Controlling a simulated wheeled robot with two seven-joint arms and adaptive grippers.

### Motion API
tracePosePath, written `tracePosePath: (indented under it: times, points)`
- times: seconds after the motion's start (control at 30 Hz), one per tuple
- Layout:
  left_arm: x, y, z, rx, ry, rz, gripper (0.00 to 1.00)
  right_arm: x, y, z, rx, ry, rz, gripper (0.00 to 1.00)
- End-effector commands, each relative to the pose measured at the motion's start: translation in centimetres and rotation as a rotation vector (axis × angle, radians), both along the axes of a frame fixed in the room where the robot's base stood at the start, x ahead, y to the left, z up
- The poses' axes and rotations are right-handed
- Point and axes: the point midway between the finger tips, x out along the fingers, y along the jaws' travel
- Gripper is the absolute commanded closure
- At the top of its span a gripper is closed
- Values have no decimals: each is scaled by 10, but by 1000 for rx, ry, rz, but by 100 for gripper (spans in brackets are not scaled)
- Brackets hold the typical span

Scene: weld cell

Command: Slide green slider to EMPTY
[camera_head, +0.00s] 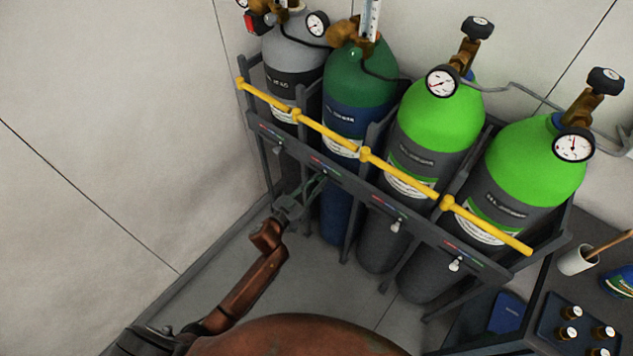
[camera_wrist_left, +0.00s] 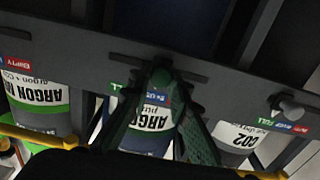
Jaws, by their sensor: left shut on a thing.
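The grey rack (camera_head: 340,188) carries a row of gas cylinders, with a coloured label strip and slider below each. My left gripper (camera_head: 318,182) reaches the rack's front rail below the dark green cylinder (camera_head: 359,82). It also shows in the left wrist view (camera_wrist_left: 161,72), its green fingers closed together at the rail. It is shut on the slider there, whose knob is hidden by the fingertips. In the wrist view a green FULL label (camera_wrist_left: 116,88) and a blue label (camera_wrist_left: 154,99) show beside the fingers. The red label is hidden. My right gripper is out of view.
Neighbouring slider knobs (camera_head: 395,226) and (camera_head: 454,265) stick out along the rail to the right. A yellow bar (camera_head: 330,135) crosses the cylinders above. A dark table with a tray (camera_head: 550,327) and white cup (camera_head: 576,261) stands at right. The floor left of the rack is clear.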

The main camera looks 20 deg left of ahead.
Motion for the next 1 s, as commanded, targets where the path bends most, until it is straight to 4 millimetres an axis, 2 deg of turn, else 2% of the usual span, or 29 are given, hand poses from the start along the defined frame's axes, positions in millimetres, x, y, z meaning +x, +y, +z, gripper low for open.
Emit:
tracePosePath:
  times: [0.2,0.3,0.6,0.63,0.87,1.0]
  points:
    - [12,35,0,5,2,3,100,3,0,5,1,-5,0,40]
    - [16,46,0,3,2,5,100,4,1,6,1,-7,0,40]
    - [17,52,-1,2,2,10,100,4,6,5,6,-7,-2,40]
    - [17,52,0,2,2,11,82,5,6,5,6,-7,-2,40]
    - [17,50,-1,2,2,7,66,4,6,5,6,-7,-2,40]
    - [17,47,0,2,2,4,65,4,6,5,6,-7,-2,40]
